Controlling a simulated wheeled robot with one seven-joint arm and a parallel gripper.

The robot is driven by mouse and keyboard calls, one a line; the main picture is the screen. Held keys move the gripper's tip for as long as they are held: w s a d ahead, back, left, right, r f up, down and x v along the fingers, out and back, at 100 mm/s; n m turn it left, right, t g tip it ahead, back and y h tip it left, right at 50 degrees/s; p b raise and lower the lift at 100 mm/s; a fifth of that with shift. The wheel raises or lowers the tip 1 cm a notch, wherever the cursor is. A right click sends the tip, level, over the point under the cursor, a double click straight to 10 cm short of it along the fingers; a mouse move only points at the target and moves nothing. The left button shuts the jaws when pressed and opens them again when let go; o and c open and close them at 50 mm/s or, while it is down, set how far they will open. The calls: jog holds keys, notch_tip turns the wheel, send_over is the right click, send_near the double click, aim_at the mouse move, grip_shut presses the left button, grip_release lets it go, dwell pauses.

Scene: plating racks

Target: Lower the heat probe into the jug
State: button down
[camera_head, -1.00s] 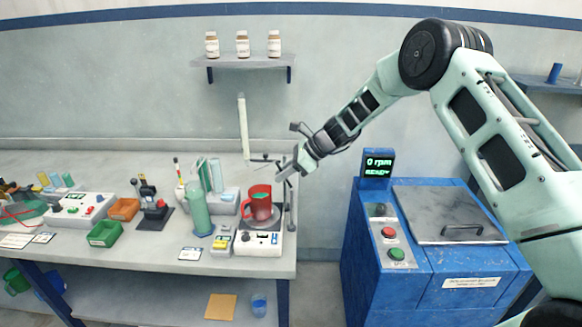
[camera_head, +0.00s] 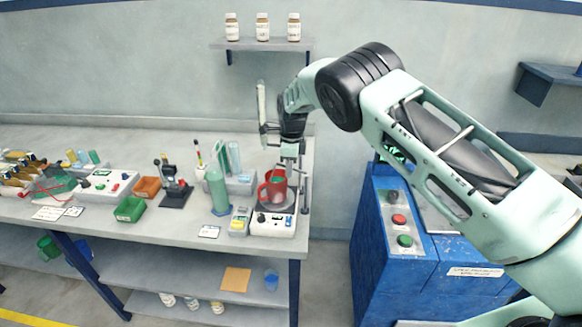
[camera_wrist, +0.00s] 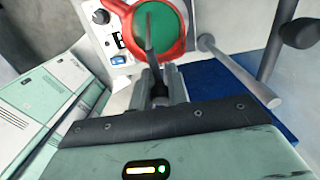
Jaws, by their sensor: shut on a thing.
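The red jug (camera_head: 264,191) stands on a white hot plate (camera_head: 270,226) at the right end of the bench. In the wrist view I look into the jug (camera_wrist: 184,50) and see green inside its red rim. My gripper (camera_head: 287,166) is just above the jug, pointing down. In the wrist view my gripper (camera_wrist: 158,84) is shut on the heat probe (camera_wrist: 147,38), a thin dark rod. The rod overlaps the green inside the jug. I cannot tell how deep its tip is, and the head view does not show the probe clearly.
A grey stand rod (camera_wrist: 238,72) rises close beside the jug. A green cylinder (camera_head: 217,191) and a small yellow-and-grey device (camera_head: 239,222) stand left of the hot plate. A blue machine (camera_head: 372,232) is to the right, across a gap.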

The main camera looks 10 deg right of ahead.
jog(key=shift+f+h, duration=0.2)
jog(key=shift+h, duration=0.2)
jog(key=c, duration=1.3)
grip_release()
jog(key=shift+c, duration=0.2)
jog(key=shift+r, duration=0.1)
notch_tip(320, 180, up, 17)
jog(key=b, duration=0.6)
jog(key=shift+a, duration=0.15)
jog(key=shift+r, duration=0.1)
